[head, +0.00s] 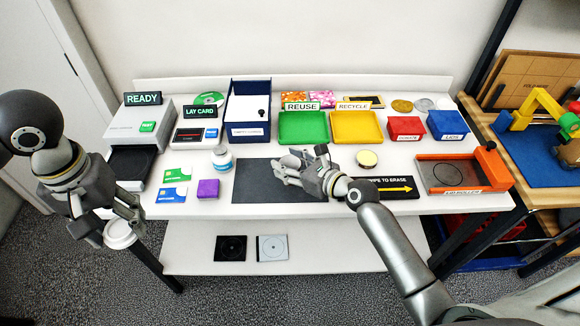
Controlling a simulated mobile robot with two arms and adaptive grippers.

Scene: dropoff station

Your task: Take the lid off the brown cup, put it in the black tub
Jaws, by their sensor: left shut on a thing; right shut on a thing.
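My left gripper (128,217) hangs off the table's front left edge, shut on a white round lid (119,233) at its fingertips. Whether a cup is under this lid is hidden. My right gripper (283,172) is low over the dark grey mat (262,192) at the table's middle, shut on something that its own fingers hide. I cannot make out a brown cup. I see no clear black tub; a black open tray (133,163) sits at the front of the grey READY machine (135,122) at the left.
A white bottle (222,158) and a purple block (208,188) stand left of the mat. Green REUSE (303,128) and yellow RECYCLE (356,127) trays, and red (406,128) and blue (448,124) bins line the back.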

